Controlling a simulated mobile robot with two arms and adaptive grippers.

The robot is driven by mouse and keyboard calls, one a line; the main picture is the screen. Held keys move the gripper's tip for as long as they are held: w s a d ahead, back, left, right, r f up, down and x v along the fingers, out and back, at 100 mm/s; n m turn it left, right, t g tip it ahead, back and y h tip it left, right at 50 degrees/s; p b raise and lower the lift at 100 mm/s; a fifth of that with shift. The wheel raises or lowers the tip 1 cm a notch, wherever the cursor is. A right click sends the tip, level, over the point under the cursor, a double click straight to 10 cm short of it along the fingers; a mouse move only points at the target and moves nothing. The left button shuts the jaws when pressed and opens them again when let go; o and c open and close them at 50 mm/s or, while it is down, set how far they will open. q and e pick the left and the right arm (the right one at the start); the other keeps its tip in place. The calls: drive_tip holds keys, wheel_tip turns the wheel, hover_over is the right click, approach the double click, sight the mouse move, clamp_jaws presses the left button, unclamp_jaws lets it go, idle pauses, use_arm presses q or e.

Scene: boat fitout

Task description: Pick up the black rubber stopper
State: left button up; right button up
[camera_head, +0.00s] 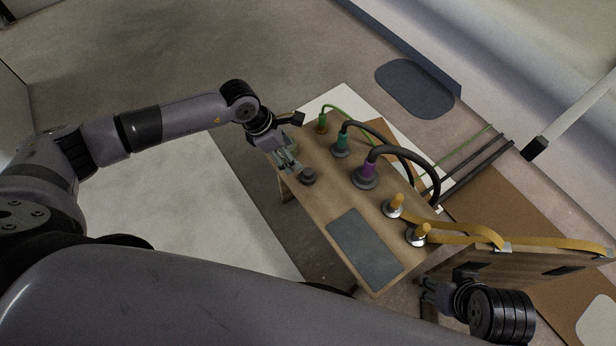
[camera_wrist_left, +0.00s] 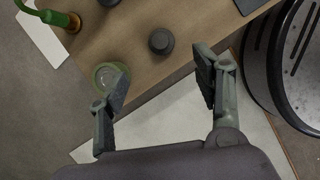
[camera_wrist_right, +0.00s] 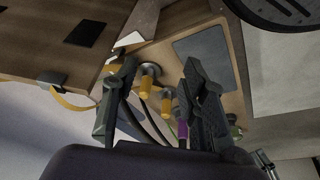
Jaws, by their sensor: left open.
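The black rubber stopper (camera_head: 308,175) stands on the wooden bench top near its left edge. My right gripper (camera_head: 430,290) is low at the bench's right end, below the yellow straps. In the right wrist view its fingers (camera_wrist_right: 150,85) stand apart with nothing between them.
A green round piece (camera_wrist_left: 112,77) lies by one left fingertip. Green (camera_head: 341,145) and purple (camera_head: 366,175) cable plugs and yellow-topped fittings (camera_head: 394,206) stand on the wooden bench (camera_head: 324,205). A grey pad (camera_head: 365,248) lies at the front.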

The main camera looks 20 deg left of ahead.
sight(307, 172)
use_arm(q)
drive_tip(key=b+x, duration=0.1)
drive_tip(key=x, duration=0.6)
drive_tip(key=shift+w+d+f+b, duration=0.1)
drive_tip(key=shift+d+f+b, duration=0.05)
drive_tip(key=shift+f+b, duration=0.25)
drive_tip(key=b+x, duration=0.1)
drive_tip(key=x, duration=0.4)
drive_tip(key=shift+b, duration=0.35)
drive_tip(key=shift+d, duration=0.1)
use_arm(e)
drive_tip(key=w+a+r+t, duration=0.1)
drive_tip(key=w+t, duration=0.1)
drive_tip(key=w, duration=0.2)
drive_tip(key=w+a+r+t+y, duration=0.1)
drive_tip(key=w+a+t, duration=0.1)
drive_tip(key=w, duration=0.3)
drive_tip(key=shift+w+t, duration=0.25)
drive_tip(key=shift+t, duration=0.35)
drive_tip(key=shift+f, duration=0.1)
use_arm(q)
drive_tip(key=c, duration=1.2)
